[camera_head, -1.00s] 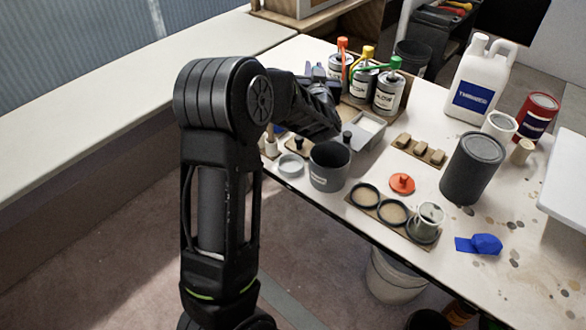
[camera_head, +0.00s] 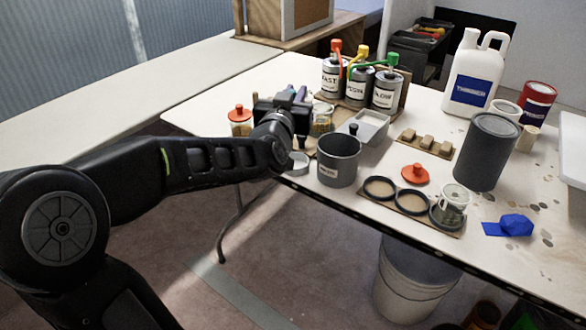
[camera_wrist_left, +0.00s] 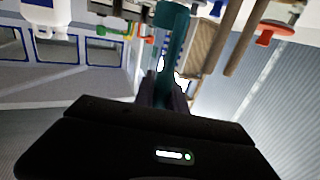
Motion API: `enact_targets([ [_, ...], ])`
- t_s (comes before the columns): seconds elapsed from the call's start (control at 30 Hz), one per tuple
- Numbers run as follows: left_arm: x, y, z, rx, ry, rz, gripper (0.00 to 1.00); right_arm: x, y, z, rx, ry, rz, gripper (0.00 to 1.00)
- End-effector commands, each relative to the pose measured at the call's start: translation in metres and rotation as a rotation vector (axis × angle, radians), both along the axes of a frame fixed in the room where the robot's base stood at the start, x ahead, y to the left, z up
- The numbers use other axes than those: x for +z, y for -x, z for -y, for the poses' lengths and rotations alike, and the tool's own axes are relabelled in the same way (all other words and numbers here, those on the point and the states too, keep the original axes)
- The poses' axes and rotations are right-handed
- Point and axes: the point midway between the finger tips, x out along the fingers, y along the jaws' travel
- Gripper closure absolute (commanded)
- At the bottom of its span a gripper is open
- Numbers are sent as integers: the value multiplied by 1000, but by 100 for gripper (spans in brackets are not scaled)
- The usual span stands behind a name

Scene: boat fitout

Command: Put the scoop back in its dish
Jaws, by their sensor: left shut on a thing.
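My left gripper (camera_head: 298,97) is over the far left part of the table, beside a jar with an orange lid. In the left wrist view its fingers (camera_wrist_left: 165,88) are shut on a teal, bar-like piece (camera_wrist_left: 172,35), which looks like the scoop's handle; the rest of the scoop is not clear. A small round pale dish (camera_head: 298,163) sits at the table's left edge, below the gripper and partly behind my wrist. A grey rectangular tray (camera_head: 371,126) stands to the gripper's right. I cannot tell which is the scoop's dish. My right gripper is not in view.
A dark grey pot (camera_head: 338,168) stands just right of the round dish. The orange-lidded jar (camera_head: 240,119) is left of the gripper. Labelled cans (camera_head: 384,92) stand behind the tray. A board with round rings (camera_head: 411,201) lies near the front edge.

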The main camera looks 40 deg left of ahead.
Motion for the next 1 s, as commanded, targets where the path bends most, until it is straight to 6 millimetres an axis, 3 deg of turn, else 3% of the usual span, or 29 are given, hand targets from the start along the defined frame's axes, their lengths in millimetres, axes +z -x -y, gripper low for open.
enact_targets([
  [0.23,-3,0,0,1,-1,0,100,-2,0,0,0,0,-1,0],
  [0.53,-47,0,0,2,-2,-1,100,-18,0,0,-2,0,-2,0],
  [0.87,-50,0,-1,2,-2,1,100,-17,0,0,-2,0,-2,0],
  [1.0,-62,0,0,2,-1,-1,100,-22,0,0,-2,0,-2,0],
])
